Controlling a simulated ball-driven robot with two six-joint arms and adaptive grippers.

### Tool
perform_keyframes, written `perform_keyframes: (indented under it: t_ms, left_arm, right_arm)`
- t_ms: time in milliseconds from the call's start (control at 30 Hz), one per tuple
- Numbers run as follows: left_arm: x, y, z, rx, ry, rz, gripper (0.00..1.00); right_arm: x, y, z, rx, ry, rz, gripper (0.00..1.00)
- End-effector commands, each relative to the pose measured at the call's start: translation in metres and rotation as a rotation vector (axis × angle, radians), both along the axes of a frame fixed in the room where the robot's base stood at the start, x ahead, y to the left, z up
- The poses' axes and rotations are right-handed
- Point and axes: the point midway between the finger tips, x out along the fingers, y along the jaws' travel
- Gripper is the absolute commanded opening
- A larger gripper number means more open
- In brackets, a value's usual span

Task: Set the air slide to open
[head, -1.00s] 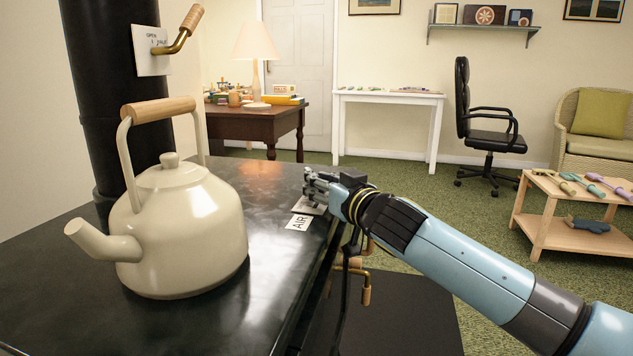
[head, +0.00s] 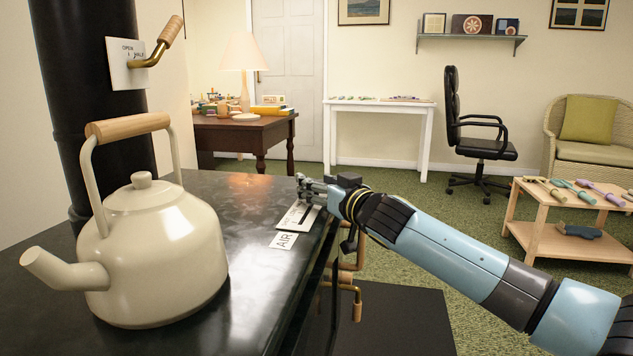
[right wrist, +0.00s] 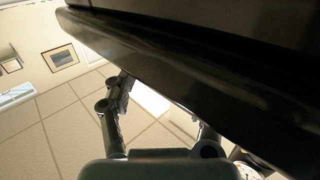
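The air slide's pale plate (head: 298,216) lies on the black stove top near its right edge, with a dark slot along it. A white AIR label (head: 284,240) lies just in front of it. My right gripper (head: 304,187) is at the far end of the plate, low over the stove edge. The slide's knob is not clearly visible; the gripper may hide it. In the right wrist view the gripper's fingers (right wrist: 160,125) stand apart beside the dark stove edge, with nothing seen between them. My left gripper is out of view.
A cream kettle (head: 155,250) stands on the stove top (head: 235,195) at left. A brass lever with a wooden handle (head: 160,45) is on the black flue pipe (head: 90,100). Wooden-handled levers (head: 352,295) stick out from the stove front, below my right arm.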

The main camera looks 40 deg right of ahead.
Motion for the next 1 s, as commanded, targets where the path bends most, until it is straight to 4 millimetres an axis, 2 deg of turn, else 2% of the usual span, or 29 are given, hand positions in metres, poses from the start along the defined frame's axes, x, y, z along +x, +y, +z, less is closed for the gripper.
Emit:
perform_keyframes:
  t_ms: [233, 367, 800, 1000]
  left_arm:
    - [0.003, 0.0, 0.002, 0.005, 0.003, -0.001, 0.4]
    - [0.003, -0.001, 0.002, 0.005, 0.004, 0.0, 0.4]
    - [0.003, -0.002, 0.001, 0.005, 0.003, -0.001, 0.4]
    - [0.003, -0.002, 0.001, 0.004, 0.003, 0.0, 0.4]
  right_arm:
    - [-0.001, 0.001, 0.0, 0.0, -0.001, 0.001, 0.53]
    - [-0.013, 0.002, 0.0, -0.004, 0.001, 0.001, 0.53]
    - [-0.1, 0.009, 0.002, -0.006, 0.0, 0.003, 0.53]
    - [-0.119, 0.01, 0.002, -0.003, -0.001, 0.0, 0.53]
